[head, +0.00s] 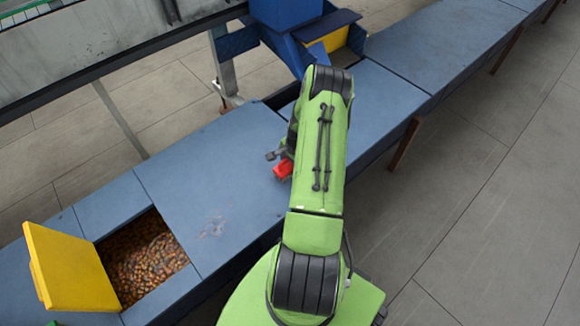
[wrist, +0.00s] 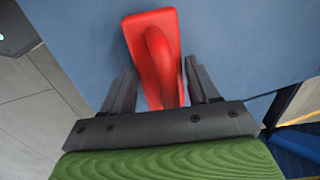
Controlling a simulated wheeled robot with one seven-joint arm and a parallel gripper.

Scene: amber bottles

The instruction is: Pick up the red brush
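The red brush (wrist: 154,62) lies on the blue worktop in the wrist view, its broad end away from me and its raised handle toward my gripper. My gripper (wrist: 161,82) is open, with one dark finger on each side of the brush. A narrow gap shows at the right finger; whether the left finger touches cannot be told. In the head view a small part of the brush (head: 284,169) shows left of my green arm, which hides the rest. The brush's underside is hidden.
The blue worktop (head: 215,165) runs diagonally across the head view. At the lower left, a bin of brown pieces (head: 145,258) has a raised yellow lid (head: 68,268). A blue post (head: 287,15) and yellow box (head: 330,38) stand beyond my arm. Grey floor (head: 490,190) is clear at right.

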